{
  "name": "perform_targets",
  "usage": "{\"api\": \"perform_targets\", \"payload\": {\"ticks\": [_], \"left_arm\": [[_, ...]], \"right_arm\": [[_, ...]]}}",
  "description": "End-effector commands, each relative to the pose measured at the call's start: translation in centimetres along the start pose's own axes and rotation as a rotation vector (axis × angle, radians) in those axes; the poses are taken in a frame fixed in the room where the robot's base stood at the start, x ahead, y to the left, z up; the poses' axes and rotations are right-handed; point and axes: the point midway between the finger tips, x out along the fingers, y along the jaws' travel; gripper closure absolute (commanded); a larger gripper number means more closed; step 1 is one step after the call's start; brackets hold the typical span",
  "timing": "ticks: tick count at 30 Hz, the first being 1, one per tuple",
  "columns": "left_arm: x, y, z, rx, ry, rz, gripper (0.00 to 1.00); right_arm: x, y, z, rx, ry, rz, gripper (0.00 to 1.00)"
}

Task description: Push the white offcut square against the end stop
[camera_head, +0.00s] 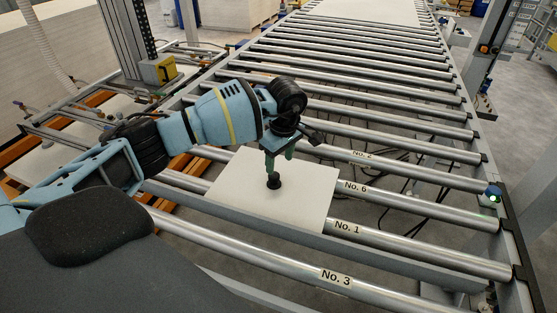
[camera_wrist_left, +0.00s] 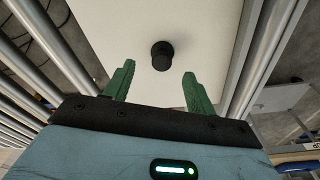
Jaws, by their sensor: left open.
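The white offcut (camera_head: 235,195) lies flat across the rollers. A black knob (camera_head: 273,181) stands on its top, and in the left wrist view the knob (camera_wrist_left: 162,56) shows just beyond the fingertips. My left gripper (camera_head: 278,160) is over the offcut, pointing down at the knob. Its green fingers are open, with a clear gap between the tips (camera_wrist_left: 159,72). A flat grey bar (camera_head: 375,258), which looks like the end stop, runs along the offcut's near edge. I cannot tell whether the two touch all along or sit square. My right gripper is not in view.
Labelled rollers lie around the offcut, with No. 3 (camera_head: 336,276) nearest and open gaps between them. A dark side rail (camera_head: 518,240) with a blue button (camera_head: 493,191) bounds the right. A large white sheet (camera_head: 365,10) lies at the far end. The middle rollers are clear.

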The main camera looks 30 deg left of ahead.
Motion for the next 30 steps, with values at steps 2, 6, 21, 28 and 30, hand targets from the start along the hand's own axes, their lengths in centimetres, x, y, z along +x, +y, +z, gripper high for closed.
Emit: {"api": "perform_targets", "payload": {"ticks": [2, 6, 21, 28, 30], "left_arm": [[0.0, -0.3, -0.6, -0.011, 0.028, -0.014, 0.44], [0.0, -0.4, -0.9, -0.016, 0.042, -0.021, 0.44], [2.4, -0.5, -0.8, -0.013, 0.038, -0.023, 0.44], [5.7, -0.6, -1.0, -0.014, 0.038, -0.023, 0.44], [6.5, -0.5, -1.0, -0.013, 0.038, -0.021, 0.44]], "right_arm": [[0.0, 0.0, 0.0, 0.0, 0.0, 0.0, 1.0], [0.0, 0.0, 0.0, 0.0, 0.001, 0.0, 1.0], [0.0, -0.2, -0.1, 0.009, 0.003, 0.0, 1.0], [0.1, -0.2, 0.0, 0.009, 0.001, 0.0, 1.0], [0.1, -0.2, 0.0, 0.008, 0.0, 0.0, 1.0]]}}
